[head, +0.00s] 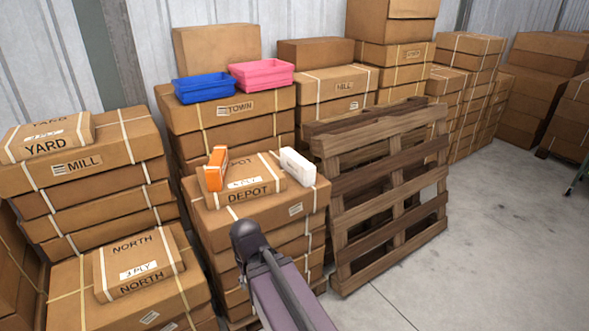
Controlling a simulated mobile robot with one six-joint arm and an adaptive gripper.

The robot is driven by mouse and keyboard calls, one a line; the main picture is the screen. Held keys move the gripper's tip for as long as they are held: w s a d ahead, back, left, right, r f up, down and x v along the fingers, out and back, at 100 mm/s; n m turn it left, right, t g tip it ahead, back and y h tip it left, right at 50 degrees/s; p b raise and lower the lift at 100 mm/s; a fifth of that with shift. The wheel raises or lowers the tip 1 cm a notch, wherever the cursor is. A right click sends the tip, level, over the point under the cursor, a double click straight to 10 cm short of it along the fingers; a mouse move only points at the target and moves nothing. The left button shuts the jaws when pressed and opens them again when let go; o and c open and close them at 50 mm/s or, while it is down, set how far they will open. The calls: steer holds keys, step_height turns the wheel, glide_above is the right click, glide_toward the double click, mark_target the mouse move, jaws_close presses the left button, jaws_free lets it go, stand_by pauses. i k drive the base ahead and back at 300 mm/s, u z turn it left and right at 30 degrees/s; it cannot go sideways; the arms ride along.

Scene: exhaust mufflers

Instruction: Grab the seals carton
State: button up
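No label reading "seals" is legible, so I cannot tell which carton is the seals one. A small orange carton (215,168) with a white patch stands upright at the left on the box marked DEPOT. A small white carton (298,166) lies at the right on the same stack. Between them is a flat brown parcel (245,181) with a DEPOT mark and a white label. My arm rises from the bottom centre and its dark rounded joint shows in front of this stack. My gripper is not visible.
A blue bin (203,87) and a pink bin (262,74) sit on the TOWN stack behind. Wooden pallets (385,200) lean at the right of the DEPOT stack. MILL (85,165) and NORTH (138,262) stacks stand left. Clear concrete floor (490,250) lies at the right.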

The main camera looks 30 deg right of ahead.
mark_target(304, 171)
steer(key=z, duration=0.05)
steer(key=i, duration=1)
steer(key=u, duration=0.05)
